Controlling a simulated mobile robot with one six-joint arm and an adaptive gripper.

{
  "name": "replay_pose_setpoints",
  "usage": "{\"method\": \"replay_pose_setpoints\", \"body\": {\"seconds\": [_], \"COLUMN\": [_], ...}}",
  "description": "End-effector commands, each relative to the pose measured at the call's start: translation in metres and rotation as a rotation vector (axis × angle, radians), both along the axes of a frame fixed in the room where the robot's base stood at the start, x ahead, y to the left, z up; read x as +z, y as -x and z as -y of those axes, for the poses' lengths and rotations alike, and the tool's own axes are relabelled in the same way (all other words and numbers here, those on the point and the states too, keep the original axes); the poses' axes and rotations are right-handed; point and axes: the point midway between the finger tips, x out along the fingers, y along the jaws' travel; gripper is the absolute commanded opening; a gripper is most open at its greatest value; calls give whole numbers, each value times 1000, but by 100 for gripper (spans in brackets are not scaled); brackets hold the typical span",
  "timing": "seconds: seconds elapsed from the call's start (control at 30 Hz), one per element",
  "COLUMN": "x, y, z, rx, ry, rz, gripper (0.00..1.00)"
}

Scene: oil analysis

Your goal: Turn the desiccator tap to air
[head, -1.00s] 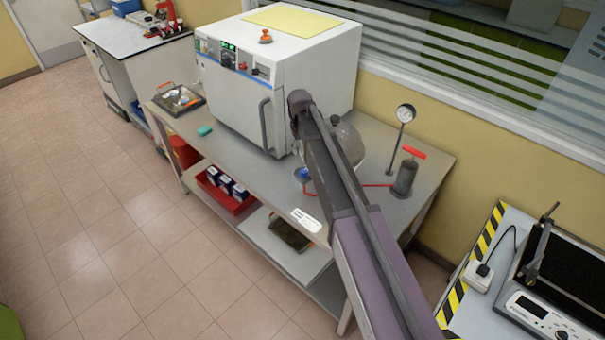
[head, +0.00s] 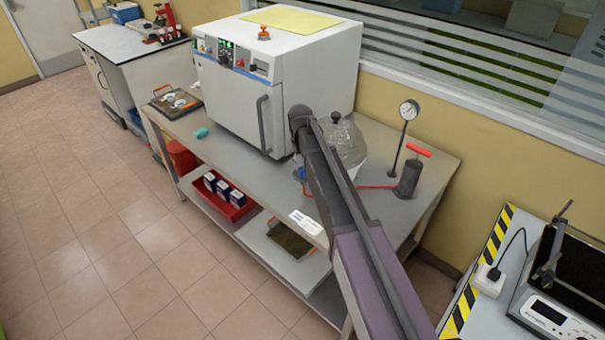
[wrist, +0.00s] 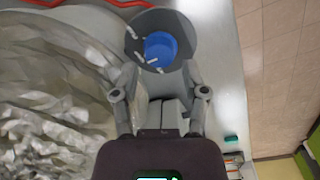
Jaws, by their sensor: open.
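The glass desiccator (head: 347,142) with its dark top knob stands on the bench, partly hidden by my arm. Its crumpled-looking clear wall (wrist: 45,95) fills the left of the wrist view. The blue tap (head: 299,172) shows beside the desiccator's left side in the head view. In the wrist view the blue tap (wrist: 161,48) sits on a dark grey round face with small white marks. My gripper (wrist: 162,72) is open, its fingers to either side just below the blue tap. Whether they touch it I cannot tell.
A white oven (head: 225,100) stands left of the desiccator. A red hose (head: 375,187) runs to a hand pump (head: 409,178) beside a gauge on a stand (head: 402,135). A teal item (head: 201,133) lies near the bench's front edge.

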Motion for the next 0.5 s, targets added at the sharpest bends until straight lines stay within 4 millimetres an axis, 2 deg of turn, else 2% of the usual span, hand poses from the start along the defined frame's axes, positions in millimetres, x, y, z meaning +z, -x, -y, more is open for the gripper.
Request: {"method": "replay_pose_setpoints", "body": {"seconds": [0.03, 0.2, 0.5], "x": [-8, -19, -28], "y": [0, 0, 0], "z": [0, 0, 0], "rx": [0, 0, 1], "ry": [0, 0, 0], "rz": [0, 0, 0], "gripper": [57, 57, 57]}}
